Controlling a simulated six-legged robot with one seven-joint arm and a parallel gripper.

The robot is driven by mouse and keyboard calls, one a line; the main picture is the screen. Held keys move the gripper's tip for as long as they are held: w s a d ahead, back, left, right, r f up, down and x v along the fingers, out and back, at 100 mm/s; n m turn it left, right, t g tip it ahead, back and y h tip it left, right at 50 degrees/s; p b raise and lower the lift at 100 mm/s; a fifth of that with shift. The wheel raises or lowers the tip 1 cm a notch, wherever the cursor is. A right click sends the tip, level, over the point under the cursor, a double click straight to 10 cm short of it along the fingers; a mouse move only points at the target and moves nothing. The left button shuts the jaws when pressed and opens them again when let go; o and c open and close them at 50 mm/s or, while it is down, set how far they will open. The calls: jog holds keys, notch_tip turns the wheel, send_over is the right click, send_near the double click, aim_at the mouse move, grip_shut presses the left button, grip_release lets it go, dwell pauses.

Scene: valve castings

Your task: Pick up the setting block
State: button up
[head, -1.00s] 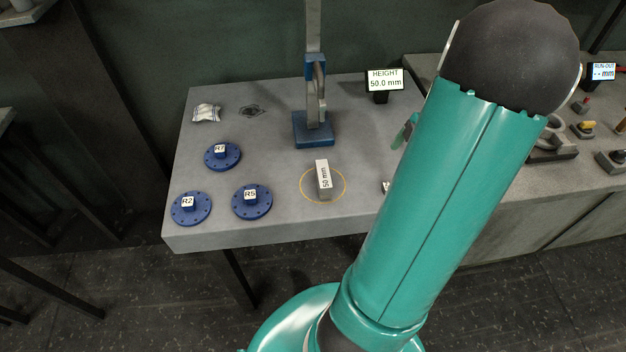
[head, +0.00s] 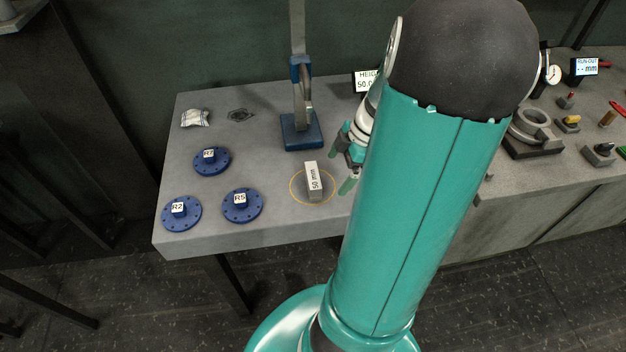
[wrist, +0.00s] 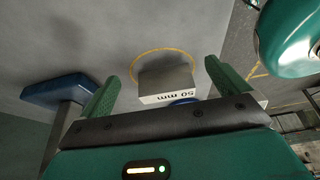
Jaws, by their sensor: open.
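The setting block (head: 313,182) is a small grey upright block with a white face marked "50 mm". It stands inside a yellow ring drawn on the grey table (head: 270,225). In the wrist view the block (wrist: 166,86) shows beyond and between my green fingers, with its label upside down. My gripper (head: 342,170) is to the right of the block in the head view, apart from it and partly hidden by my arm. In the wrist view my gripper (wrist: 165,92) is open and empty.
A blue-based height stand (head: 301,132) stands behind the block. Blue flanges R7 (head: 211,162), R2 (head: 181,213) and R5 (head: 242,206) lie to the left. A height display (head: 365,82) is at the back, partly hidden by my arm. A crumpled cloth (head: 195,117) lies back left.

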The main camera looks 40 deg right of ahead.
aim_at(315, 174)
jog(key=shift+w+a, duration=0.65)
jog(key=shift+a, duration=0.25)
jog(key=shift+w+a, duration=0.4)
jog(key=shift+a, duration=0.2)
jog(key=shift+w+a, duration=0.4)
jog(key=shift+a, duration=0.2)
jog(key=shift+x, duration=1.2)
jog(key=shift+w+a+f, duration=0.25)
jog(key=shift+a+f, duration=0.05)
jog(key=shift+r, duration=0.1)
jog(key=c, duration=1.9)
